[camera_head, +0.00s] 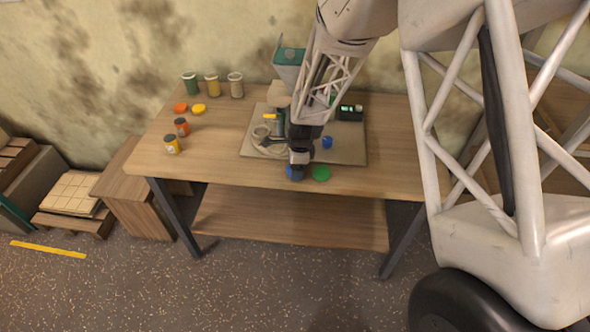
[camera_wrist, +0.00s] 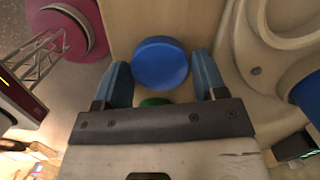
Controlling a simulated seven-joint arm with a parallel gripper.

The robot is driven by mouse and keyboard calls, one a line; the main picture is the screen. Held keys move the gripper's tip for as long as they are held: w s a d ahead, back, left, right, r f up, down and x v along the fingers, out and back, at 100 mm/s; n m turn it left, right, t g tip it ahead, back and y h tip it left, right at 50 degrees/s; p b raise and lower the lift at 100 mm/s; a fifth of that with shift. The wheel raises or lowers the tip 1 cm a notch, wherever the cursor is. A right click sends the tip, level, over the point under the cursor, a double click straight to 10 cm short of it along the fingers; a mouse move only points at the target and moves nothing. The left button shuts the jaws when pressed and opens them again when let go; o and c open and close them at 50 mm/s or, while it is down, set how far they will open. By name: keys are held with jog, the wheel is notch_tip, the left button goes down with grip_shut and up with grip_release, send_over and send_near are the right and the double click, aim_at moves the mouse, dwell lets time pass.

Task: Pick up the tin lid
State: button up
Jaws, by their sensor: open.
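A round blue lid (camera_wrist: 160,62) lies on the wooden table, between and slightly beyond the fingertips of my gripper (camera_wrist: 160,78) in the wrist view. The fingers are apart, one on each side of it, and I see no clear contact. Part of a green disc (camera_wrist: 155,101) shows nearer the gripper body, mostly hidden by it. In the head view my gripper (camera_head: 299,172) points down near the table's front edge, with a bit of blue at its tip. A green lid (camera_head: 320,173) lies just to its right. Which lid is the tin lid, I cannot tell.
A board (camera_head: 350,150) behind the gripper carries a coiled hose, a small blue cylinder (camera_head: 327,142) and a black box (camera_head: 349,112). Tins, jars, an orange lid (camera_head: 180,107) and a yellow lid (camera_head: 199,108) stand or lie at the left. The table's front right is clear.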

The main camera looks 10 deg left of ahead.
jog(key=c, duration=0.5)
jog(key=shift+c, duration=0.2)
jog(key=shift+r, duration=0.8)
notch_tip(320, 180, up, 2)
jog(key=s+d, duration=0.3)
jog(key=s, duration=0.4)
jog(key=s+d+r, duration=0.1)
jog(key=s+d, duration=0.2)
jog(key=s, duration=0.4)
jog(key=shift+s+r, duration=0.2)
jog(key=shift+s, duration=0.2)
jog(key=shift+w, duration=0.15)
